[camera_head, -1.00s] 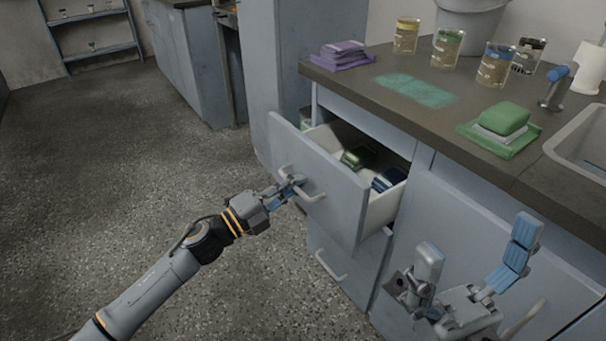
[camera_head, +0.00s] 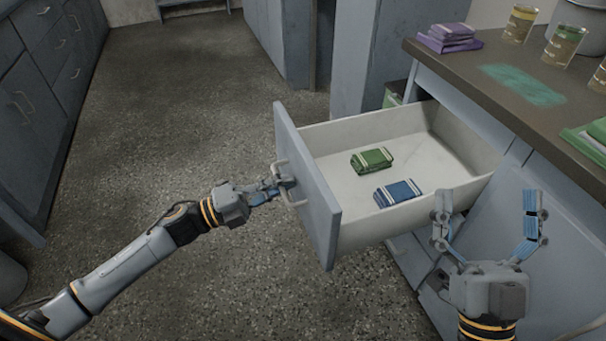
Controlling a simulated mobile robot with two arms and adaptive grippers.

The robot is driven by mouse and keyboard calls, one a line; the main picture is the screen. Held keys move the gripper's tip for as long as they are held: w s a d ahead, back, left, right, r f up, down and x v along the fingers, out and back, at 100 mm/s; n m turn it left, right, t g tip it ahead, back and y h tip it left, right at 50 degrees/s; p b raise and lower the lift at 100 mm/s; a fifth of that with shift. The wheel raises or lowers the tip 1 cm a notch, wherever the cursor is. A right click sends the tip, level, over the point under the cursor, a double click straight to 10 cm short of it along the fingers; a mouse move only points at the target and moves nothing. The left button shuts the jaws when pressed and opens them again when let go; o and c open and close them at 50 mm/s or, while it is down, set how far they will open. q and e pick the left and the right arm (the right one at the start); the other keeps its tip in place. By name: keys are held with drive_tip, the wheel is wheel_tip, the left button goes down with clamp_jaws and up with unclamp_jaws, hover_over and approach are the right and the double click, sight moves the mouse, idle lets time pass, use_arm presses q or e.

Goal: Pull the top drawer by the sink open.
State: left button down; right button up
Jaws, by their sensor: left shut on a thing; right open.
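The top drawer (camera_head: 306,190) stands pulled far out of the counter cabinet, its white inside showing. A green folded cloth (camera_head: 372,160) and a blue folded cloth (camera_head: 398,193) lie on its floor. My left gripper (camera_head: 284,183) is shut on the drawer's metal handle (camera_head: 290,190) at the front panel. My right gripper (camera_head: 487,222) is open and empty, fingers pointing up, in front of the cabinet at the right of the drawer. The sink is out of view now.
The dark countertop (camera_head: 470,75) holds purple cloths (camera_head: 449,36), labelled beakers (camera_head: 519,25), a teal patch (camera_head: 523,84) and a green cloth (camera_head: 590,140). Another row of cabinets (camera_head: 50,80) stands at the far left.

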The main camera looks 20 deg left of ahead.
use_arm(q)
drive_tip(key=shift+s+a+f, duration=0.15)
drive_tip(key=shift+s+a, duration=0.3)
drive_tip(key=shift+a, duration=0.1)
use_arm(e)
drive_tip(key=shift+w+f, duration=0.25)
use_arm(q)
drive_tip(key=c, duration=1.5)
unclamp_jaws()
drive_tip(key=shift+o, duration=0.2)
drive_tip(key=v, duration=1.2)
drive_tip(key=shift+w, duration=0.1)
